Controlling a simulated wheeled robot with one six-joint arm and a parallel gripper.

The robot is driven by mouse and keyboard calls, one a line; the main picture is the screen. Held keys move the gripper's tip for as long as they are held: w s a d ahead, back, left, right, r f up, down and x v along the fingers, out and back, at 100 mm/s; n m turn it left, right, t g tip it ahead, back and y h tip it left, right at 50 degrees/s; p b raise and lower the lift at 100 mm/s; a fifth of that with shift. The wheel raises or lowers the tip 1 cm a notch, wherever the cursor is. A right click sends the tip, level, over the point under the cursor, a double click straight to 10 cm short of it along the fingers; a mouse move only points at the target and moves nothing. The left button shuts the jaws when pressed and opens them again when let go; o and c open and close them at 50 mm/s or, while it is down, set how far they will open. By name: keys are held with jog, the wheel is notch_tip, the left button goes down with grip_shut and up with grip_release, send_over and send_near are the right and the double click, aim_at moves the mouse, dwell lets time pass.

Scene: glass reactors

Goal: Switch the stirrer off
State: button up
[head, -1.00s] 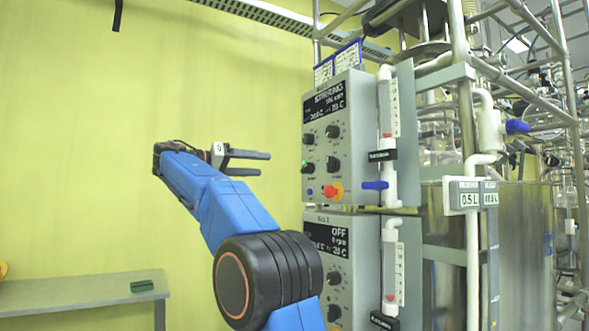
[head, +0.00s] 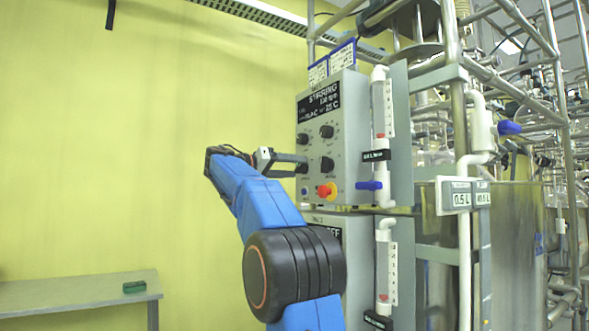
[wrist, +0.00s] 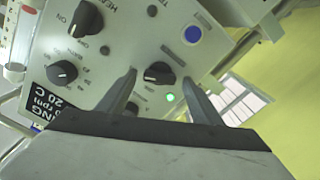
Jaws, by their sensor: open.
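The upper grey control box (head: 345,95) has a dark display reading STIRRING with an rpm line. Its face carries several black knobs; one right-hand knob (head: 327,163) is clear of my gripper. My gripper (head: 301,165) is open at the left part of the face and hides some controls there. In the wrist view its fingers (wrist: 158,76) lie on either side of a black knob (wrist: 158,73) with a white pointer line. I cannot tell whether they touch it. A lit green lamp (wrist: 170,97) shows between the fingers, beside the knob.
A blue valve handle (head: 369,185) sticks out at right. A second control box (head: 345,235) is below, partly behind my arm. Free room lies left, before the yellow wall.

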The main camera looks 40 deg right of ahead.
jog(key=shift+s+d, duration=0.1)
jog(key=shift+d, duration=0.3)
jog(key=shift+c, duration=0.3)
jog(key=c, duration=1)
jog(key=n, duration=0.6)
jog(key=shift+f, duration=0.1)
jog(key=n, duration=0.5)
jog(key=shift+f+n, duration=0.1)
jog(key=shift+n, duration=0.3)
